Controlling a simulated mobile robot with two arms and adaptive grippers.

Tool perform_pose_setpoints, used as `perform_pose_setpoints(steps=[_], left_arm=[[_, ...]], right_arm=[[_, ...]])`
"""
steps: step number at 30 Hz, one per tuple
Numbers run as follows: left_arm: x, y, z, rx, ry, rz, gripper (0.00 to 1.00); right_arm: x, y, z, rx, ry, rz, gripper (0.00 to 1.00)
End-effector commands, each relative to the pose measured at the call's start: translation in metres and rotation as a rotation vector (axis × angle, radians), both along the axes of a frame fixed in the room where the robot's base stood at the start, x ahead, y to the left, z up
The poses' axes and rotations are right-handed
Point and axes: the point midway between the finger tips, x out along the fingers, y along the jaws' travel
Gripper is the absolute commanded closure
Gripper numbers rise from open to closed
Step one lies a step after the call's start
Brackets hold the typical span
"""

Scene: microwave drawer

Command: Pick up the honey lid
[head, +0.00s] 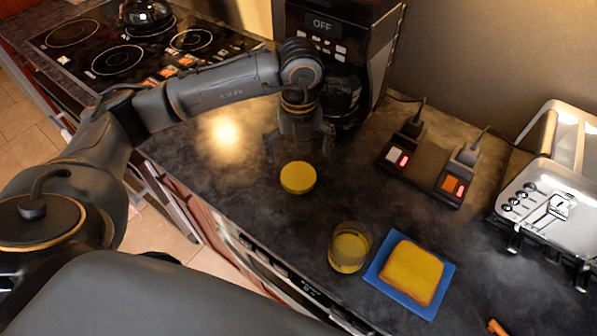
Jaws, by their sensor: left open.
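The honey lid (298,178) is a round yellow disc lying flat on the dark countertop, in the middle of the head view. A glass jar with yellow honey (349,248) stands open on the counter, nearer to me and to the right of the lid. My left gripper (299,150) points down just behind and above the lid, its fingers spread apart and empty. I cannot tell the exact height of the fingertips over the counter. My right gripper does not show.
A coffee maker (335,25) stands right behind my left gripper. A power strip (425,172) with plugs and a toaster (550,205) are to the right. A slice of bread (411,272) lies on a blue plate (376,270). A stove (120,60) is at the back left.

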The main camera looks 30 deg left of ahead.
Motion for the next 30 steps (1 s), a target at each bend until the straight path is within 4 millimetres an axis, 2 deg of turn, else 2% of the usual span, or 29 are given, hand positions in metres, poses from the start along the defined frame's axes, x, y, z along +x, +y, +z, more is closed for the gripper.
perform_pose_setpoints(steps=[8, 12, 16, 24, 25, 30], left_arm=[[-0.003, 0.000, -0.020, 0.000, 0.004, 0.000, 0.00], [-0.006, 0.000, -0.042, -0.001, 0.005, -0.001, 0.00], [-0.005, 0.000, -0.058, -0.001, 0.003, -0.001, 0.00], [-0.004, 0.000, -0.064, -0.002, -0.001, -0.002, 0.00], [-0.004, 0.000, -0.064, -0.002, -0.001, -0.002, 0.02], [-0.004, 0.000, -0.063, -0.002, 0.000, -0.002, 0.33]], right_arm=[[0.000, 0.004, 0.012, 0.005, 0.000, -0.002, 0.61], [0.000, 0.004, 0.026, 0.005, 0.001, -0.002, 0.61], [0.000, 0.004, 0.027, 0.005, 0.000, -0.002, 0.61], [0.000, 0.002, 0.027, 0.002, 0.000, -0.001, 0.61], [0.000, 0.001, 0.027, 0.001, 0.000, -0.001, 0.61], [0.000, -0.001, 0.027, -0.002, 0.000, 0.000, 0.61]])
